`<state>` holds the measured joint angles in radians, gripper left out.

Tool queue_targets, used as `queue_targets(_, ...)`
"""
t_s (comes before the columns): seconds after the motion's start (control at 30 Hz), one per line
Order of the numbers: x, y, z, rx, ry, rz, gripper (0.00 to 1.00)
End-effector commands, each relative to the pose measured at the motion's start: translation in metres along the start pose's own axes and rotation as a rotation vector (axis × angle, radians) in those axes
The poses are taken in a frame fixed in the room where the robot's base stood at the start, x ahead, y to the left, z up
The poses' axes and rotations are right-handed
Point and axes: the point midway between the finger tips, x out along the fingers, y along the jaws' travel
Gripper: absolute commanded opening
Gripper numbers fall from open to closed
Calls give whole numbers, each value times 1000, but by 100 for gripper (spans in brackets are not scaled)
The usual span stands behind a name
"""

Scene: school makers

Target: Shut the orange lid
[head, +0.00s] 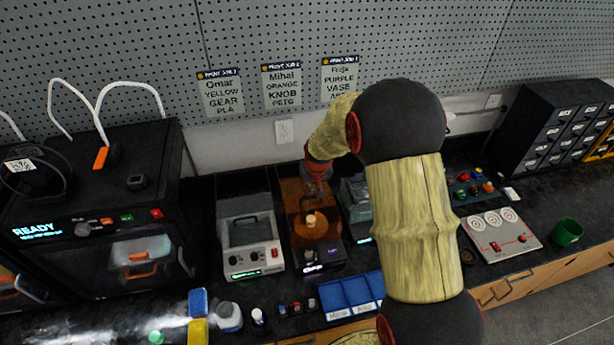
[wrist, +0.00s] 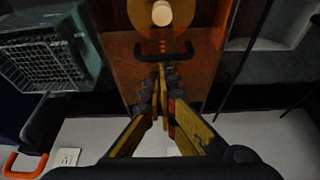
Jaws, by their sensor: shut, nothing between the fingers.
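The translucent orange lid (head: 293,190) belongs to the narrow middle machine (head: 318,262) on the dark bench. It appears raised at the machine's back, though its exact angle is hard to tell. A round plate (head: 325,230) with a pale knob-like piece (head: 311,219) shows in front of it. In the wrist view the orange lid (wrist: 120,55) has a black bar handle (wrist: 165,52). My gripper (wrist: 164,72) is shut and empty, with its tips close to this handle; I cannot tell whether they touch. In the head view my gripper (head: 316,172) is at the machine's back, partly hidden by my arm.
A grey machine (head: 249,235) stands close on the left and a grey-green basket unit (head: 355,195) on the right. A black printer (head: 95,225) stands farther left. A blue tray (head: 350,292) lies in front. The pegboard wall (head: 260,45) rises close behind.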

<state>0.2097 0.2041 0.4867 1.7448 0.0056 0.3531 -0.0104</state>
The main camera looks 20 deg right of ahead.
Motion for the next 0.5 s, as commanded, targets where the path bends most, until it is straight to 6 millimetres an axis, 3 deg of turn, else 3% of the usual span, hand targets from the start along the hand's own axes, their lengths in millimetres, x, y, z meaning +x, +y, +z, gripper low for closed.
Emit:
queue_targets(0.2,-16,0,44,0,-1,0,0)
queue_targets(0.5,-26,0,71,0,0,0,0)
